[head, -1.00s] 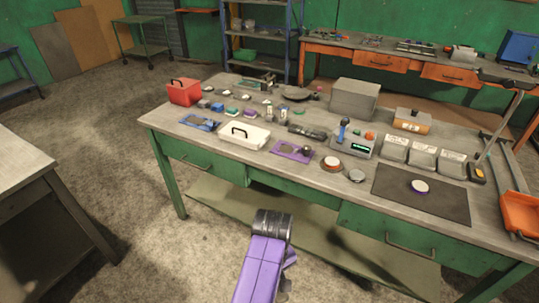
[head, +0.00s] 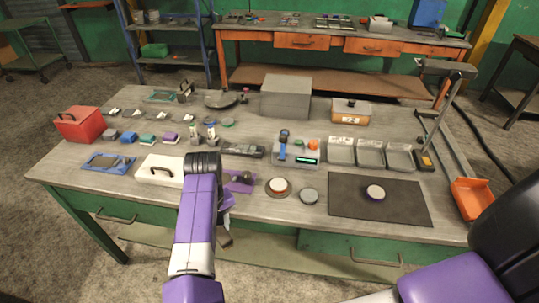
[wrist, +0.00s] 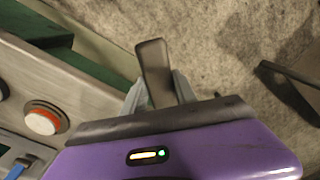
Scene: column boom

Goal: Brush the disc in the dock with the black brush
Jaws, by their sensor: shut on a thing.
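My gripper (wrist: 158,92) is shut on a dark, flat bar (wrist: 152,65) that looks like the black brush; no bristles show. In the head view the held bar (head: 224,239) hangs in front of the table's front edge, partly behind my arm. Which piece is the dock I cannot tell.
Grey bins (head: 370,154), a white case (head: 160,171) and a purple plate (head: 240,182) stand on the table (head: 255,214). An orange scoop (head: 472,198) is at the right end. The dark mat (head: 345,205) is mostly bare.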

